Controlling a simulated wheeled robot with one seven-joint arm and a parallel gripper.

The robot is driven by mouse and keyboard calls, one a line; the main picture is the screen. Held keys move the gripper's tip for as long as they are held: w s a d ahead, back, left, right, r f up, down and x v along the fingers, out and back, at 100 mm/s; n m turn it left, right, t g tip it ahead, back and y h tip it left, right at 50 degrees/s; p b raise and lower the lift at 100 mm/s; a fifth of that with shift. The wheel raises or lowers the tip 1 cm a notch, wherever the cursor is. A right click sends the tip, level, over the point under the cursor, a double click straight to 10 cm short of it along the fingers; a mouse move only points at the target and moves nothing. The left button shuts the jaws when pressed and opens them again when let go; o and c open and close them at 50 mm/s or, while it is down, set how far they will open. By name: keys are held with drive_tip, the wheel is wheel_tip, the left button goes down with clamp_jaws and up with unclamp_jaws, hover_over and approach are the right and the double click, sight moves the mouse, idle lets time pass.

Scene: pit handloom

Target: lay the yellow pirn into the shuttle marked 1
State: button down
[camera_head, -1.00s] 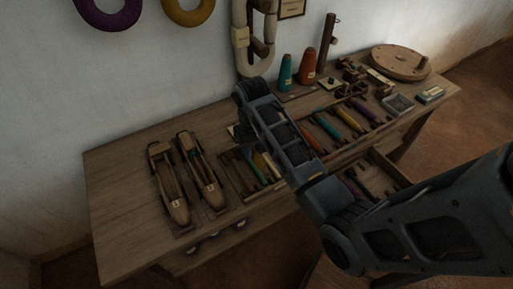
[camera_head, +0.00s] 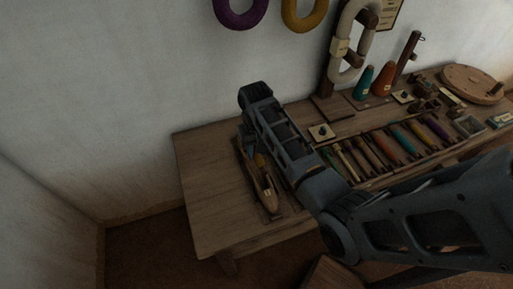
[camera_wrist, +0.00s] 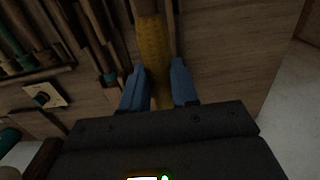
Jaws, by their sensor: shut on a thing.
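My gripper is shut on the yellow pirn (camera_wrist: 153,50), with its two blue fingers (camera_wrist: 158,90) on either side of it in the wrist view. The pirn lies lengthwise between dark wooden edges there; whether it rests in the shuttle or hangs above it I cannot tell. In the head view a bit of yellow (camera_head: 260,160) shows beside my arm, over a brown wooden shuttle (camera_head: 266,192) on the left of the table. My arm hides the gripper and the area of the second shuttle in that view. The shuttle's small label is too small to read.
Several coloured pirns (camera_head: 401,139) lie in a row on the table (camera_head: 205,190), right of my arm. Teal (camera_head: 364,82) and orange (camera_head: 384,78) cones and a round wooden disc (camera_head: 472,84) stand farther right. The table's left end is clear.

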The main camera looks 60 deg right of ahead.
drive_tip(key=shift+f+b, duration=2.65)
drive_tip(key=shift+f, duration=1.1)
drive_tip(key=c, duration=0.8)
unclamp_jaws()
wheel_tip(320, 180, up, 6)
drive_tip(key=p, duration=0.5)
drive_tip(key=shift+f+p, duration=0.2)
drive_tip(key=shift+p, duration=0.15)
drive_tip(key=shift+r, duration=1.2)
